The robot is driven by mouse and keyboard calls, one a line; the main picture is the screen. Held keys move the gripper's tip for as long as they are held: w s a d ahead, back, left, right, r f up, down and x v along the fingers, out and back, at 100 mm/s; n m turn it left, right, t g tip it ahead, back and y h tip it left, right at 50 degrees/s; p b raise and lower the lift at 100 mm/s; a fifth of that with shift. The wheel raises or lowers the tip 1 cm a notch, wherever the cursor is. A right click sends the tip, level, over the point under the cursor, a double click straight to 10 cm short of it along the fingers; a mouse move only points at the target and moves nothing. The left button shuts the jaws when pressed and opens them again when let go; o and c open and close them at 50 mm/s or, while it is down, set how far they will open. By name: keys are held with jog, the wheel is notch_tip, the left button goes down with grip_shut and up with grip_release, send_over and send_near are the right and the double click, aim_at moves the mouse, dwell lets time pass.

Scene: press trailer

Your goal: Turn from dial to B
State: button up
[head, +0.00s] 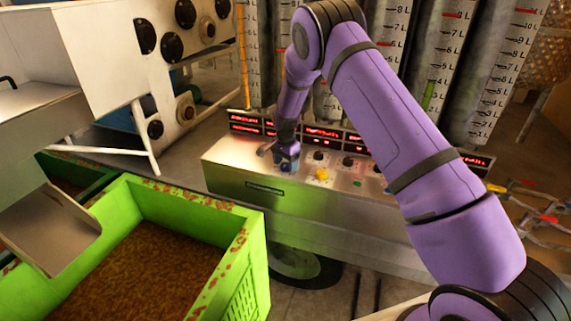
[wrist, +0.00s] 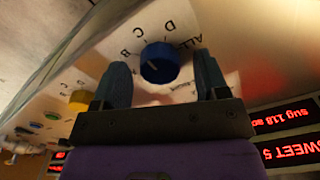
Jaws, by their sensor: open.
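In the wrist view a round blue dial (wrist: 158,63) sits on the metal panel (wrist: 112,38), with the printed marks ALL, D, C and B around it. A pale mark shows on the dial's face, but I cannot tell exactly which letter it points at. My gripper (wrist: 159,58) is open, with one dark finger on each side of the dial. A gap shows between each finger and the dial. In the head view my gripper (head: 284,152) is over the left part of the console (head: 240,177), and the blue dial (head: 287,168) is partly hidden below it.
A yellow knob (head: 322,175) and other dark knobs stand to the right on the console. Red lit displays (head: 248,123) run behind them, below tall graduated cylinders (head: 432,75). A green crate (head: 180,200) of brown material stands at the left front.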

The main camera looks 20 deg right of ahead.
jog(key=shift+f, duration=0.15)
jog(key=c, duration=0.9)
jog(key=n, duration=0.4)
jog(key=shift+n, duration=2.3)
